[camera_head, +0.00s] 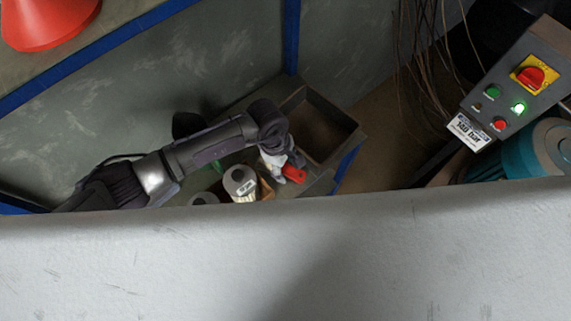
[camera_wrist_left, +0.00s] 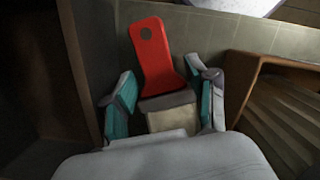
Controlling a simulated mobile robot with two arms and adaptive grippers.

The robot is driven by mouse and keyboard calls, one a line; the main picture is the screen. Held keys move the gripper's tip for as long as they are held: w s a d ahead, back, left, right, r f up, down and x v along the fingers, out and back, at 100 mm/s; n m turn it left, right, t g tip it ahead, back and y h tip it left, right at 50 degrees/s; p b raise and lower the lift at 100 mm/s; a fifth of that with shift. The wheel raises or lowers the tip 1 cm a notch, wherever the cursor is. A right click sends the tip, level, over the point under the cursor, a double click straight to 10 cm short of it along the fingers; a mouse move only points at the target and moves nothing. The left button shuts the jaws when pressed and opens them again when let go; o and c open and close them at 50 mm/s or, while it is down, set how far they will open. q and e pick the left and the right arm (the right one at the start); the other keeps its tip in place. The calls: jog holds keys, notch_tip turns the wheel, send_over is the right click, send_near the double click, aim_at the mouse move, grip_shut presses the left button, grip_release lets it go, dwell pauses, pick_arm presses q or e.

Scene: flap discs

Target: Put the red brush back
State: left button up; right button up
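The red brush shows in the left wrist view with its flat red handle (camera_wrist_left: 155,60) pointing away from the camera. Its grey collar and pale bristles (camera_wrist_left: 172,120) lie nearer the palm. My left gripper (camera_wrist_left: 165,88) has its teal-padded fingers on either side of the brush, with gaps showing beside it, so it looks open around it. In the head view the red handle (camera_head: 293,174) sticks out just beyond my left gripper (camera_head: 277,163), over the bench; the rest of the brush is hidden. My right gripper is in neither view.
An empty brown tray (camera_head: 318,128) stands right behind the gripper. A wooden holder (camera_head: 266,189) and a white-labelled container (camera_head: 241,184) stand close on its near-left side. A control box (camera_head: 515,90) is at the right. A large pale surface (camera_head: 290,260) blocks the lower view.

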pick_arm(q)
jog(key=shift+r, duration=0.1)
jog(key=b+v, duration=0.1)
jog(key=v, duration=1.1)
jog(key=shift+b, duration=0.3)
